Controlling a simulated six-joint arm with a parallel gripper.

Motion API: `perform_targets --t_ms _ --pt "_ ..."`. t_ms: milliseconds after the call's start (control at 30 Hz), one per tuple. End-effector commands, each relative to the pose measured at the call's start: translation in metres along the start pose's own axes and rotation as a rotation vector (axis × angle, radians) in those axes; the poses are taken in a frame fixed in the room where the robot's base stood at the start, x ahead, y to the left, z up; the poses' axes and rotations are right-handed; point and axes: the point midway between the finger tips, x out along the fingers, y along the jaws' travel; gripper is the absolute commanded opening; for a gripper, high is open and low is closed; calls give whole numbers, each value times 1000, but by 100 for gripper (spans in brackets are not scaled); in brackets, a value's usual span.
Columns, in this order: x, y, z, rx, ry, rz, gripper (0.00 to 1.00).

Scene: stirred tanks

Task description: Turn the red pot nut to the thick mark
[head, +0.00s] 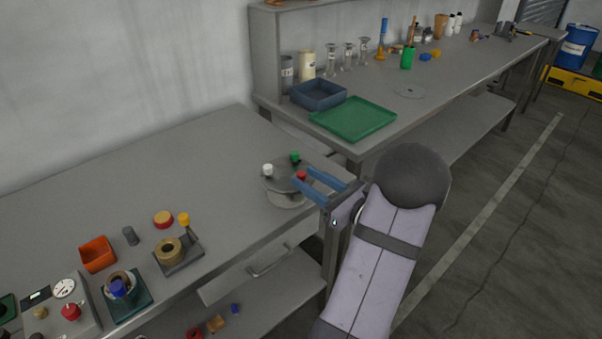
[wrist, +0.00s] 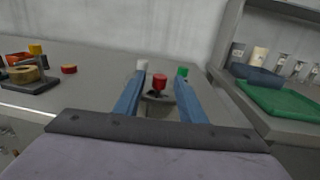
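A round grey pot (head: 287,190) stands near the right end of the near bench. Its lid bears three coloured nuts: white (head: 268,170), green (head: 295,157) and red (head: 301,176). My gripper (head: 303,178) has two blue fingers and reaches in from the right at lid height. In the wrist view the red nut (wrist: 159,82) shows between the open fingers (wrist: 158,100), with a gap on either side. The white nut (wrist: 142,66) and green nut (wrist: 182,72) show behind, near the fingertips. I cannot make out the thick mark; the fingers hide part of the pot.
A fixture with a brass ring (head: 170,250), an orange bin (head: 97,253), a red-and-yellow cap (head: 163,219) and a gauge box (head: 62,308) stand left on the bench. A green tray (head: 353,119) and a blue bin (head: 318,95) lie on the far bench. Bench space behind the pot is clear.

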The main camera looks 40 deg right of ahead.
Motion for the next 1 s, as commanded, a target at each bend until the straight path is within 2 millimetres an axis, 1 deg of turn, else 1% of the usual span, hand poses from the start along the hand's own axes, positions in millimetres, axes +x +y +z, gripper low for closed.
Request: perform_targets --t_ms 33,100,233,400,600,633,667,700,767,800,1000 --pt "8 2 1 1 1 4 37" --pt "15 1 1 0 1 4 37" --pt "26 1 0 0 1 2 37" --pt "31 0 0 0 1 0 37" --pt "31 0 0 0 1 -1 37" --pt "31 0 0 0 1 0 34" --pt "31 0 0 0 1 0 27" --pt "31 0 0 0 1 0 18" --pt "31 0 0 0 1 0 3" --pt "31 0 0 0 1 0 0" --pt "31 0 0 -2 -1 20 0"
